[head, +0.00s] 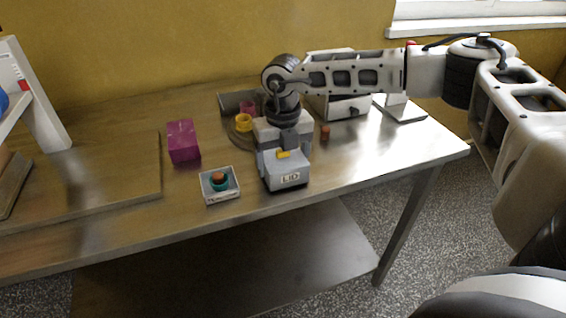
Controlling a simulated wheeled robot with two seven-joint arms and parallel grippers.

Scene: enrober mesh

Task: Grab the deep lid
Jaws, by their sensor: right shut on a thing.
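A pale grey-blue box-shaped deep lid (287,178) with a white label reading "LID" is near the front edge of the metal table. My right gripper (284,155) points down over it, its fingers at its two sides, and is shut on it. A dark block and a small yellow piece show between the fingers. The gripper hides the back of the lid, and I cannot tell whether the lid rests on the table or is slightly raised. My left gripper is not in view.
A magenta block (183,141) and a white tray (205,194) with a teal ring and an orange piece are left of the lid. A small orange-brown piece (325,132) lies to the right.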

